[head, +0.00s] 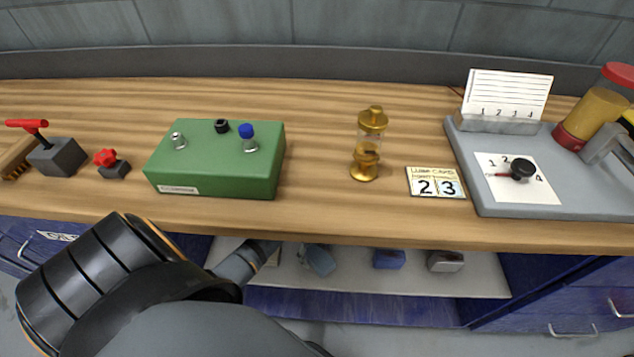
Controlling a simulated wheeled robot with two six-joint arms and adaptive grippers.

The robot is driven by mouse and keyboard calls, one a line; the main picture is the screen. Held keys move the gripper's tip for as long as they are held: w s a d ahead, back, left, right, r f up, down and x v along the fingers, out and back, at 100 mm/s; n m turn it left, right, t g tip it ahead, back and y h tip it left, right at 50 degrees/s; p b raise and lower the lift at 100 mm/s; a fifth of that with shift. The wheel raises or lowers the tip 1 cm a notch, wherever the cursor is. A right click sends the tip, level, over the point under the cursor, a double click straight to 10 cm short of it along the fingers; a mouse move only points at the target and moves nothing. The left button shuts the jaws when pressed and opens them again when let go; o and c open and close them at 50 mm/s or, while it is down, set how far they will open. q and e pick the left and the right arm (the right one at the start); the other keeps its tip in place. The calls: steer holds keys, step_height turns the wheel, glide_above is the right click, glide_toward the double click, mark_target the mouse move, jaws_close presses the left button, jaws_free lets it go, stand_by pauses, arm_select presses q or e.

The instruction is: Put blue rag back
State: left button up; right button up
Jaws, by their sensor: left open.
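A small deep-blue item (389,259), which may be the blue rag, lies on the pale shelf under the tabletop. A grey-blue, slumped piece (319,260) lies to its left on the same shelf, and I cannot tell exactly what it is. My left gripper (262,252) reaches in at the shelf's left end, below the table's front edge. It is open and seems to hold nothing. It is left of both blue pieces and apart from them. My own arm hides part of it. My right gripper is not in view.
A grey box (446,261) sits at the shelf's right. The tabletop (320,215) overhangs the shelf. On top are a green box (215,160) with small fittings, a brass oiler (369,145), a number card (436,182) and a grey tray (600,205). Blue drawers (560,295) flank the shelf.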

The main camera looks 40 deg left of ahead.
mark_target(313, 250)
arm_select(q)
steer(key=shift+r, duration=0.1)
steer(key=p+v, duration=0.1)
steer(key=v, duration=0.6)
steer(key=shift+r, duration=0.3)
